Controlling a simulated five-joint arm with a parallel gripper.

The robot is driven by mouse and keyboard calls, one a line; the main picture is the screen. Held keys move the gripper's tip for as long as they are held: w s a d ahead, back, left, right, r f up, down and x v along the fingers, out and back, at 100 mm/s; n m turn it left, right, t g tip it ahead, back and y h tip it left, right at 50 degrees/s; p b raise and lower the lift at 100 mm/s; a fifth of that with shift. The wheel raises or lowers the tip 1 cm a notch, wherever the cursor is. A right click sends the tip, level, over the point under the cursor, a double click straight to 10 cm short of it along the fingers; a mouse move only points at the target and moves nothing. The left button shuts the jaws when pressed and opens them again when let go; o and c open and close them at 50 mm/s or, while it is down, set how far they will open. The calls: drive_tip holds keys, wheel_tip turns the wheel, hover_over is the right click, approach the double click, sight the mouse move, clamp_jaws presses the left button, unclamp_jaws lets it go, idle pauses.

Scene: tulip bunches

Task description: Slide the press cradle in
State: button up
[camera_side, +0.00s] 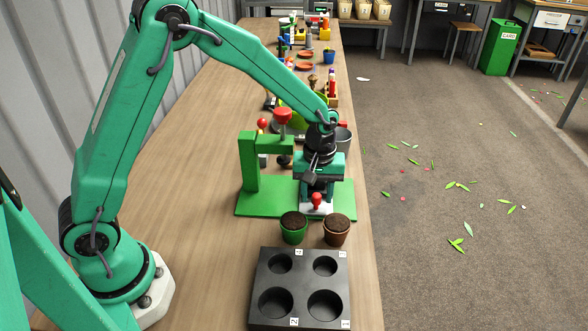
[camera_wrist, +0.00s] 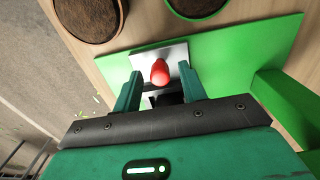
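The green press (camera_side: 250,165) stands on its green base plate (camera_side: 262,205) on the bench, with a red knob (camera_side: 283,115) on top. The press cradle, a pale plate (camera_side: 308,210) with an upright red knob (camera_side: 317,199), sits at the front of the base. In the wrist view, the cradle plate (camera_wrist: 174,52) and its red knob (camera_wrist: 159,73) lie ahead of the gripper. My gripper (camera_wrist: 159,80) is open, one finger on each side of the red knob, with gaps showing between. The part of the cradle beneath my gripper is hidden.
A green pot (camera_side: 293,235) and a brown pot (camera_side: 337,238), both soil-filled, stand close in front of the press base. A black tray (camera_side: 300,300) with round holes lies nearer. Various tools and a grey bucket (camera_side: 344,138) stand behind. The bench's right edge is close by.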

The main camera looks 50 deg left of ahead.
clamp_jaws()
drive_tip(key=shift+s+a, duration=3.2)
drive_tip(key=shift+a, duration=0.05)
drive_tip(key=shift+o, duration=0.6)
unclamp_jaws()
drive_tip(key=shift+d+r, duration=0.1)
wheel_tip(320, 180, up, 8)
